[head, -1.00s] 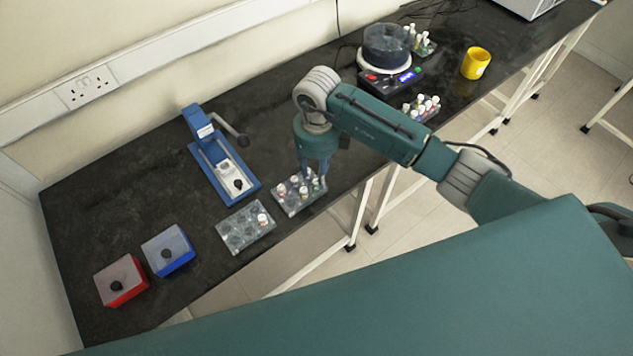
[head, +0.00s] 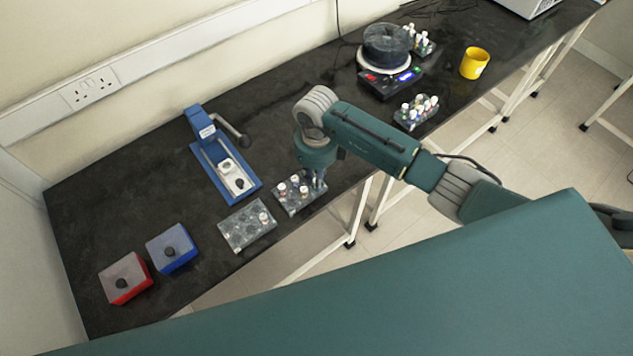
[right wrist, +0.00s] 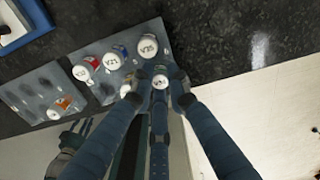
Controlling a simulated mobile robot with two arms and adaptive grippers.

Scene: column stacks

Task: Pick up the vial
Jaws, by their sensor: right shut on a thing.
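My right gripper (head: 318,183) points down at the right end of a clear vial rack (head: 296,208) near the bench's front edge. In the right wrist view the gripper (right wrist: 160,80) is shut on a white-capped vial (right wrist: 160,83), its fingers on either side of the cap. The vial's body is hidden under the cap, so I cannot tell whether it is still in its hole. Several other white-capped vials, such as one (right wrist: 147,46) close beside the fingers, stand in the same rack.
A second rack (head: 240,237) with one vial stands to the left. Behind is a blue press-like device (head: 222,165). Red (head: 123,280) and blue (head: 172,248) boxes lie far left. A balance (head: 391,80), another vial rack (head: 416,112) and a yellow mug (head: 474,63) are at right.

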